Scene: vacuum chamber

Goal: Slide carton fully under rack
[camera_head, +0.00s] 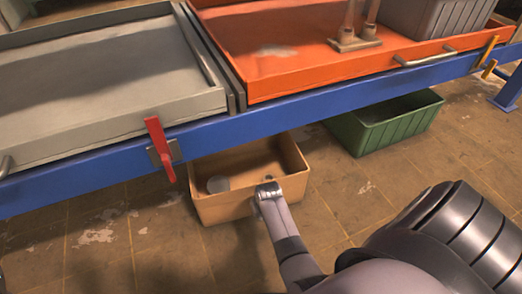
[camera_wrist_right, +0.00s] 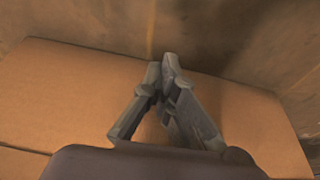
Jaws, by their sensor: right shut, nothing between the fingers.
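The tan, open-topped carton (camera_head: 225,208) stands on the floor below the rack's blue front beam (camera_head: 240,131). Its front part sticks out in front of the beam, and its back edge lies close under the beam. A grey round item lies inside. My right arm reaches from the lower right to the carton's front right side. My right gripper (camera_wrist_right: 160,75) is shut and empty in the right wrist view, over a tan cardboard-like surface (camera_wrist_right: 70,90). Whether the fingertips touch it, I cannot tell. In the head view the fingers are mostly hidden by the wrist. My left gripper is not in view.
A green bin (camera_head: 385,130) stands under the rack, right of the carton. The rack holds a grey tray (camera_head: 100,85) and an orange tray (camera_head: 300,60). A red lever (camera_head: 160,148) hangs at the beam. Floor left of the carton is clear.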

